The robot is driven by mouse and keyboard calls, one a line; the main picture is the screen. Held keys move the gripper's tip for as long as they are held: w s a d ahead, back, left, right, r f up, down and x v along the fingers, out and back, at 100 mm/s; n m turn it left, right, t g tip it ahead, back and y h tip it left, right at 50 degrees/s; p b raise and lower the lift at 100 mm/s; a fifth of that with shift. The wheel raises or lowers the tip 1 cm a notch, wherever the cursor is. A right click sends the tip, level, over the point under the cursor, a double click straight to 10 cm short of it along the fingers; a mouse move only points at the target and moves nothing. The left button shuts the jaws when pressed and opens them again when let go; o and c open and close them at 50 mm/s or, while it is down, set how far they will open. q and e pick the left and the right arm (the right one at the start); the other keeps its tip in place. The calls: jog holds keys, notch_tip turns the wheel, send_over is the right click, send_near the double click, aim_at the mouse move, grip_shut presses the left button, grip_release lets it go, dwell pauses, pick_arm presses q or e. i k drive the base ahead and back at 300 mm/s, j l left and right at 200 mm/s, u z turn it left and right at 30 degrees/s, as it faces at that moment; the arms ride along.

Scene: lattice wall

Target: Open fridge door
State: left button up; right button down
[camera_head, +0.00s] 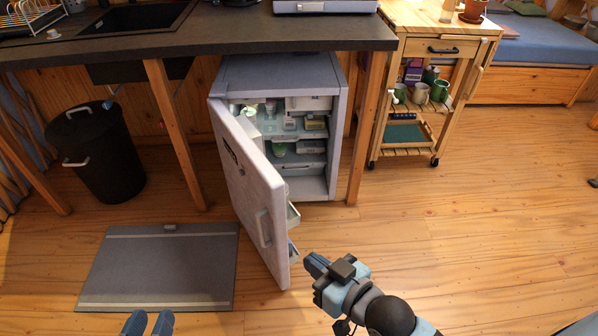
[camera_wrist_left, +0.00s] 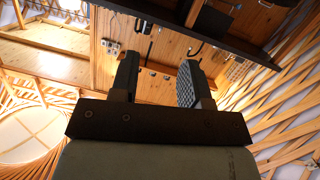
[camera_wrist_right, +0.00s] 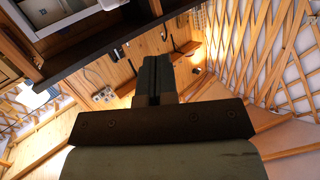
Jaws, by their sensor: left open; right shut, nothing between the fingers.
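The small grey fridge (camera_head: 338,130) stands under the dark counter. Its door (camera_head: 240,180) is partly open, swung out toward me, hinged at the left, with lit shelves of food showing inside. The door handle (camera_head: 265,228) is on the outer face near the free edge. My right gripper (camera_head: 314,264) is shut and empty, just right of the door's free edge on the inner side; I cannot tell whether it touches. It also shows shut in the right wrist view (camera_wrist_right: 158,62). My left gripper (camera_head: 148,322) is open and empty at the bottom edge, over the floor by the mat.
A grey mat (camera_head: 160,267) lies on the floor left of the door. A black bin (camera_head: 98,155) stands at the left. Wooden table legs (camera_head: 175,135) flank the fridge. A wooden cart (camera_head: 440,40) with mugs stands right.

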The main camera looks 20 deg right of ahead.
aim_at(259, 199)
jog(key=i+l, duration=0.7)
jog(key=j, duration=0.5)
jog(key=k+z, duration=0.05)
